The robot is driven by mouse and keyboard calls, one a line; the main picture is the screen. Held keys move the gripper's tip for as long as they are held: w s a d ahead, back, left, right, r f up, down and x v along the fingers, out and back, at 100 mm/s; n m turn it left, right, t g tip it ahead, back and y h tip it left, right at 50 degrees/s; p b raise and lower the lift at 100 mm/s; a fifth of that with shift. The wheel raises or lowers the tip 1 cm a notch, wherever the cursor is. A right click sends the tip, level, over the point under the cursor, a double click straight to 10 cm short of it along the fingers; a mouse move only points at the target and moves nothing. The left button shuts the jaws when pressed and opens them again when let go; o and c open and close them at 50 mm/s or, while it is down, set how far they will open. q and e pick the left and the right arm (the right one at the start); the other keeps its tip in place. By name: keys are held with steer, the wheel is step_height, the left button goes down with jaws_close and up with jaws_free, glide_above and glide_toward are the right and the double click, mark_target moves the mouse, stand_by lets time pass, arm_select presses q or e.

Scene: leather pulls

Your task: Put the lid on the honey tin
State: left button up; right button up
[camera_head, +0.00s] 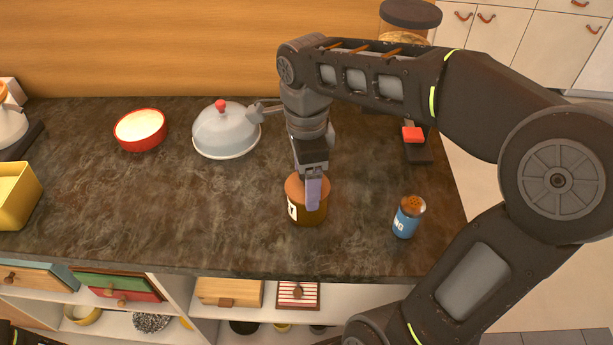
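The honey tin (303,214) is a brown-amber round tin with a white label on its left side, standing near the front middle of the counter. A copper-brown round lid (294,188) is at its top; I cannot tell whether it is seated or held just above the rim. My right gripper (314,190) points down over the lid, with one pale purple finger in front of the lid and tin. Its other finger is hidden, so its grip is unclear. My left gripper is not in view.
A blue shaker (405,222) stands right of the tin, near the counter's edge. A grey dome with a red knob (226,132) and a red bowl (140,129) stand behind to the left. A yellow container (17,198) is far left. The dark counter (180,215) is clear left of the tin.

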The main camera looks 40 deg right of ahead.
steer(key=o, duration=1.4)
steer(key=shift+r, duration=0.1)
steer(key=shift+r+p, duration=2.75)
steer(key=shift+r, duration=0.7)
